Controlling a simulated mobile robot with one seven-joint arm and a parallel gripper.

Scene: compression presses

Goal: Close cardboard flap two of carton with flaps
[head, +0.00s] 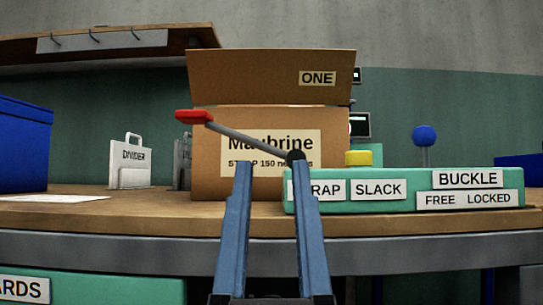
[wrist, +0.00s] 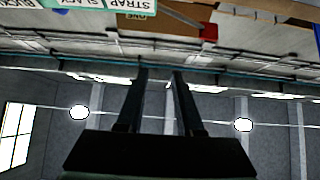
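The cardboard carton (head: 208,170) stands on the bench in the head view, with a front label reading "Maubrine". A flap marked ONE (head: 240,75) stands raised at the carton's top. No flap marked two can be made out. My gripper (head: 272,168) is in front of the carton, its two blue fingers apart with nothing between them that I can tell is held. In the wrist view the gripper (wrist: 160,75) also shows open fingers, and the carton (wrist: 170,22) appears upside down at the top edge.
A green strapping unit (head: 400,205) with a grey lever, red-handled (head: 193,117), sits right of and in front of the carton. A blue knob (head: 424,135) rises behind it. A white divider holder (head: 130,165) and a blue bin (head: 22,145) stand left on the wooden bench (head: 150,208).

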